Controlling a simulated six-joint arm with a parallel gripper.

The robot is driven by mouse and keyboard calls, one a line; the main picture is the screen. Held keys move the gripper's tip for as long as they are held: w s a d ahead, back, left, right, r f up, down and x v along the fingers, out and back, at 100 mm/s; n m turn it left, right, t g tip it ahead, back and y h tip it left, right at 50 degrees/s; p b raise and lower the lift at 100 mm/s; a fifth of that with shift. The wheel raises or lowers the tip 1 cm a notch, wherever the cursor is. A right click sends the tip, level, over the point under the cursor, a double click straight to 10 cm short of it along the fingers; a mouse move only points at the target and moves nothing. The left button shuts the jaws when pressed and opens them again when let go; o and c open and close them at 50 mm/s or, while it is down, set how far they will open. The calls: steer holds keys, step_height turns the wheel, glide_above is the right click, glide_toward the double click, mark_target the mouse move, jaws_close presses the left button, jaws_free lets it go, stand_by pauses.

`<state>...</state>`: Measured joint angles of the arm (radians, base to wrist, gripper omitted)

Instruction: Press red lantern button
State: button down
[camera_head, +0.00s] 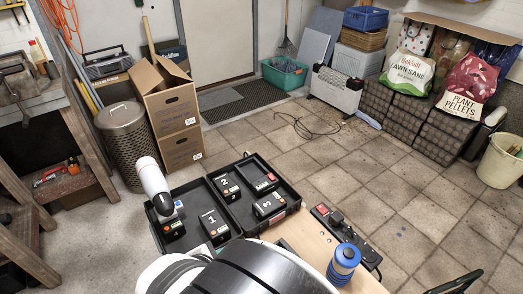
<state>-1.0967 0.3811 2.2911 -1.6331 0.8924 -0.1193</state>
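A blue lantern-like object (343,264) with a ribbed blue top stands upright at the front of the wooden table. No red button can be made out on it. An open black case (190,183) on the table holds several black blocks. One is marked 1 (213,224), one 2 (227,186) and one 3 (269,205). An unnumbered block (172,228) with a small red-orange spot sits at the case's left. My gripper (170,213) points down just above or at this block; contact cannot be told. Its fingers are too small to make out.
A black power strip (345,234) with red parts lies right of the case. My large white and black arm link covers the front middle of the view. Cardboard boxes (172,115) and a metal bin (127,140) stand beyond the case. The tiled floor (360,170) at right is mostly clear.

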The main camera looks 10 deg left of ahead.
steer(key=shift+f, duration=0.4)
stand_by(0.3)
steer(key=shift+r, duration=0.85)
steer(key=shift+r, duration=2.55)
